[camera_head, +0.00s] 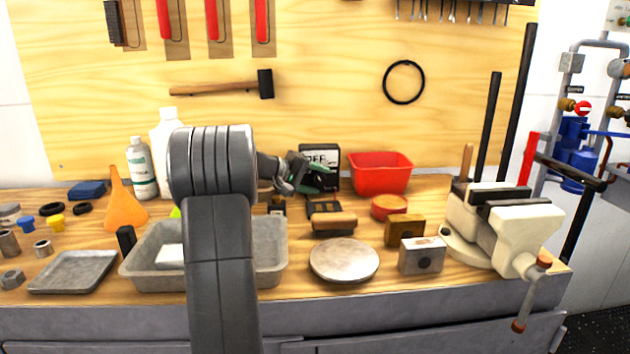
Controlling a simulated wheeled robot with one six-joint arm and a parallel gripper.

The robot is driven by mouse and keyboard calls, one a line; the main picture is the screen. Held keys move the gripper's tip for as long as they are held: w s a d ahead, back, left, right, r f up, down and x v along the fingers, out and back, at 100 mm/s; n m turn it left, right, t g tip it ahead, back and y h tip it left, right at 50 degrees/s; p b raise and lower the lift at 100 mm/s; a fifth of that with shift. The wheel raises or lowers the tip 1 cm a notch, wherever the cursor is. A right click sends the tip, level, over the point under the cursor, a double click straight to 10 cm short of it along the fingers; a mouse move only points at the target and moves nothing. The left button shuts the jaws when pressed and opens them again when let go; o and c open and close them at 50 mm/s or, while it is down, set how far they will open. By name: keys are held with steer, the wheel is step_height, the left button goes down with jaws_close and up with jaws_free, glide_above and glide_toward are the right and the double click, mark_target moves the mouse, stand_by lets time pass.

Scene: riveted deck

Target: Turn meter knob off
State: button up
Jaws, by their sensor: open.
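A black box with a white face lettered "OFF" (320,153) stands upright at the back of the bench, left of the red bin; it looks like the meter. Its lower part is covered by my gripper, and I cannot make out a knob on it. My gripper (308,178) is open, in front of the box's lower half in this view, at the end of my arm, which reaches in from the front. I see nothing between the fingers, and I cannot tell whether they touch the box.
A red bin (380,172), a brush (334,222), a round disc (344,261) and metal blocks (422,255) lie to the right, before a cream vise (505,225). A grey tray (271,262), an orange funnel (124,207) and bottles (141,168) are left.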

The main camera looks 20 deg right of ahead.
steer(key=p+v, duration=0.2)
steer(key=v, duration=1.1)
steer(key=shift+a+r, duration=0.2)
steer(key=shift+a, duration=0.15)
steer(key=s+d+r+m+t+y+p, duration=0.15)
steer(key=d+r+y+p, duration=0.65)
steer(key=p, duration=1.6)
steer(key=shift+m+g+y, duration=0.25)
steer(key=shift+m+y, duration=0.05)
steer(key=shift+m, duration=0.05)
steer(key=p+x, duration=0.2)
steer(key=x, duration=1.2)
steer(key=shift+s+d+f, duration=0.1)
steer(key=shift+s+f, duration=0.05)
steer(key=shift+c, duration=0.2)
steer(key=c, duration=0.9)
steer(key=shift+f+b, duration=0.15)
steer(key=shift+b, duration=0.2)
steer(key=shift+c, duration=0.2)
